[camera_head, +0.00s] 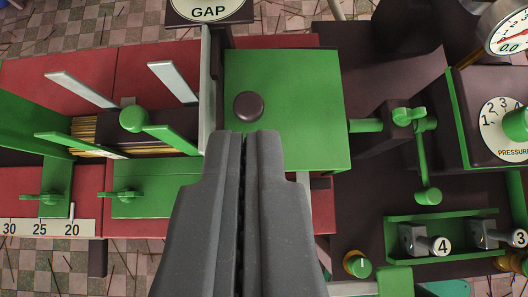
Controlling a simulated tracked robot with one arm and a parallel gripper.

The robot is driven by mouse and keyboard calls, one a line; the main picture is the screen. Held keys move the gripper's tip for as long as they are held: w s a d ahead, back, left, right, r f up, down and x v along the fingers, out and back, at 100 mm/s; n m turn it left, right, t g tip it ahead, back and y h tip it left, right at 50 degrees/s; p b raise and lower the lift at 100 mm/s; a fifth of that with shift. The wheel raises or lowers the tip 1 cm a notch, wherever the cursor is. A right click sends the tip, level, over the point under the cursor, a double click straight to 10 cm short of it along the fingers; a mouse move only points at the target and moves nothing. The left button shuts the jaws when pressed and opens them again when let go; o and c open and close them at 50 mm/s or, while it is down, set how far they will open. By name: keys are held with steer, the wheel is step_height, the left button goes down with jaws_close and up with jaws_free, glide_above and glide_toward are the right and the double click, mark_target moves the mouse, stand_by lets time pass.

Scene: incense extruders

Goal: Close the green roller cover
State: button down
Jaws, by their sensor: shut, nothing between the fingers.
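The green roller cover (290,105) is a flat green lid in the upper middle of the view, with a dark round knob (248,106) near its left edge. It looks closed down over the housing, though its exact tilt is hard to tell from above. My gripper (249,140) comes up from the bottom edge. Its two grey fingers are shut together with nothing between them. The fingertips overlap the lower left part of the cover in the picture, just below the knob. I cannot tell whether they touch it.
A green crank (425,165) stands right of the cover. A pressure dial (505,130) and a gauge (510,32) are at the far right. Left are a green ball-ended lever (133,118) and pale upright plates (174,82). A GAP sign (208,10) stands above.

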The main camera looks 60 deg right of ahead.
glide_above(244, 117)
steer(key=f, duration=0.3)
steer(key=s+f, duration=0.1)
steer(key=f, duration=0.1)
steer(key=shift+a+f+b, duration=0.25)
steer(key=shift+f+b, duration=0.05)
steer(key=shift+f, duration=0.05)
step_height(244, 117, down, 2)
steer(key=shift+w+a+f, duration=0.1)
steer(key=shift+a+f, duration=0.05)
steer(key=shift+f+b, duration=0.3)
steer(key=shift+f, duration=0.4)
steer(key=shift+w+p, duration=0.1)
steer(key=shift+p, duration=0.3)
